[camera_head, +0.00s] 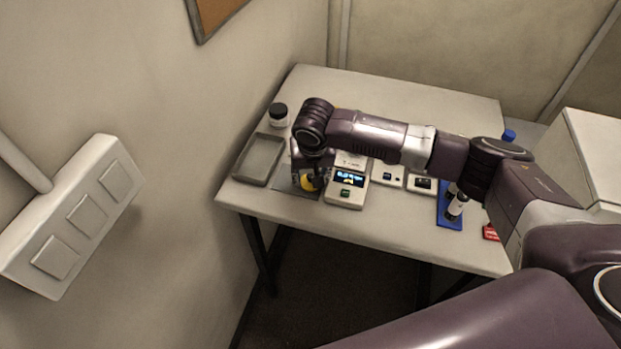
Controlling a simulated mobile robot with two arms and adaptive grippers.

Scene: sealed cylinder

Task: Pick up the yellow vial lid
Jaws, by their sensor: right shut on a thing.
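The yellow vial lid (308,184) shows as a small yellow disc near the front left of the table, over or on a dark mat (283,190). My right gripper (311,180) reaches down over it and is shut on it. The arm comes in from the right across the table. The gripper and wrist hide part of the lid, and I cannot tell whether it touches the mat. My left gripper is not in view.
A grey tray (239,174) and a dark-capped jar (278,117) stand left of the gripper. A device with a lit screen (345,193) stands close on its right. Farther right are small devices (422,184), a blue rack (450,219) and a red item (490,233).

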